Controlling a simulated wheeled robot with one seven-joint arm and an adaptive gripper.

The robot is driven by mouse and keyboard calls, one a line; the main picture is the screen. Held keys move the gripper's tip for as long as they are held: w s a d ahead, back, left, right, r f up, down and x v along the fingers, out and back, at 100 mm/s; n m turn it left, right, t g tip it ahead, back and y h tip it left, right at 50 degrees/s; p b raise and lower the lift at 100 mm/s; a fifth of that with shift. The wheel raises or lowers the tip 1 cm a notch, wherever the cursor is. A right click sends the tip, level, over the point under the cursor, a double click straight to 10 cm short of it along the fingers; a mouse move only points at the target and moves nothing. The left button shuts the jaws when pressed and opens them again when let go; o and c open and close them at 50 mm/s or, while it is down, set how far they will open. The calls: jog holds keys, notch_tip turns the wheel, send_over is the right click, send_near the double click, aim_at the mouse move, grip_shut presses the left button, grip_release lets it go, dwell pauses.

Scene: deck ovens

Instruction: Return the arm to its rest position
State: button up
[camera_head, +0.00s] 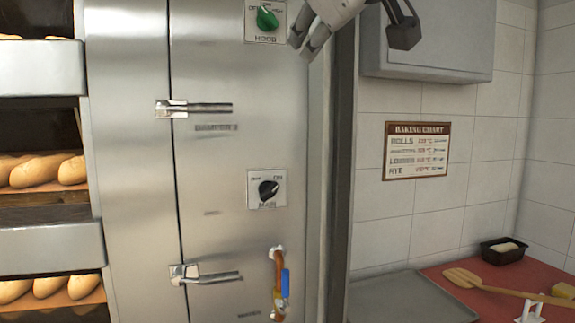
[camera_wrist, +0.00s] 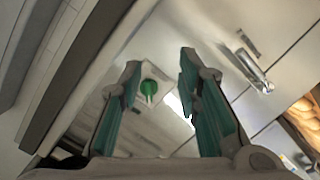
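My gripper (camera_head: 305,45) is at the top of the head view, in front of the steel oven front and just right of the green hood knob (camera_head: 267,18). In the wrist view my gripper (camera_wrist: 160,64) has its two fingers apart, with nothing between the tips. The green knob (camera_wrist: 148,88) shows in the gap between the fingers, farther off on its white plate. I cannot tell exactly how far the fingers are from the oven front. Part of my arm is cut off by the top edge of the head view.
The steel front carries two latch handles (camera_head: 205,108), a black knob (camera_head: 268,190) and an orange pipe with a blue lever (camera_head: 284,283). Bread racks stand at left. A grey wall box (camera_head: 430,50) hangs at right, above a baking chart (camera_head: 416,150) and a red counter (camera_head: 450,272).

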jog(key=s+d+f+m+g+h, duration=0.1)
jog(key=s+d+f+m+g, duration=0.3)
jog(key=f, duration=0.6)
jog(key=s+d+f+m+g+h, duration=0.1)
jog(key=s+d+f, duration=0.3)
jog(key=f, duration=0.7)
jog(key=s+d+f+m+g+h, duration=0.25)
jog(key=d+f, duration=0.35)
jog(key=f, duration=0.4)
jog(key=s+d+f+m+g+y, duration=0.1)
jog(key=s+f+m+g, duration=0.2)
jog(key=s+f, duration=0.4)
notch_tip(320, 180, down, 2)
jog(key=shift+s+f+g, duration=0.25)
jog(key=shift+s+g, duration=0.1)
jog(key=shift+s, duration=0.05)
jog(key=shift+d+y, duration=0.1)
jog(key=shift+y, duration=0.15)
